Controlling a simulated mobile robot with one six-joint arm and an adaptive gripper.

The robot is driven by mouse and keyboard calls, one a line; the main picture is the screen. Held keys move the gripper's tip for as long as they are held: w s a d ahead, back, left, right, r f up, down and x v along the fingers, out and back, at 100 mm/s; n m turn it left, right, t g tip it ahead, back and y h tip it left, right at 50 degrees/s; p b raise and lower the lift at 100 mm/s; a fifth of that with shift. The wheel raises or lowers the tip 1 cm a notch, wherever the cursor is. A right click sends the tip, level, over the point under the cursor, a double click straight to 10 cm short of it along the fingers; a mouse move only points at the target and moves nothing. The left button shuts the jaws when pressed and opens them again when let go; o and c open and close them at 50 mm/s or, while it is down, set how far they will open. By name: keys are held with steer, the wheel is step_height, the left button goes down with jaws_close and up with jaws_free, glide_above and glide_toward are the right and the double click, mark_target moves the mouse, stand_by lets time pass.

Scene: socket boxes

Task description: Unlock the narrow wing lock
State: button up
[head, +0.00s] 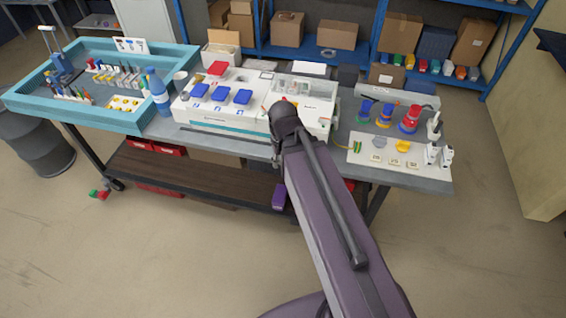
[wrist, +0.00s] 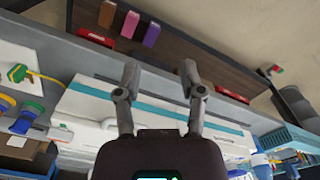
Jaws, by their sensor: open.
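My gripper (wrist: 160,78) is open and empty in the wrist view, its two fingers spread apart. Behind the fingers are the front edge of the bench and a white box (wrist: 90,108) with a teal stripe. In the head view the same white box (head: 215,117) stands at the middle of the bench, with three blue covers on its left part. My arm reaches to the box's right part and hides some of it; my gripper cannot be made out there. I cannot pick out the narrow wing lock in either view.
A teal tray (head: 140,122) with small parts and a blue bottle (head: 158,92) stand left of the box. To its right are blue and red connectors (head: 409,119) and a white panel (head: 360,152). A dark lower shelf (head: 165,172) runs under the bench.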

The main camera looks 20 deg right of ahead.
stand_by(0.3)
step_height(320, 180, up, 14)
steer(key=n+p, duration=0.2)
steer(key=p, duration=1.2)
glide_above(263, 108)
steer(key=shift+f, duration=0.2)
steer(key=shift+s+f+b, duration=0.1)
steer(key=shift+f+b, duration=0.1)
steer(key=shift+b, duration=0.15)
step_height(263, 108, down, 13)
steer(key=b, duration=1.3)
steer(key=shift+f, duration=0.2)
jaws_close()
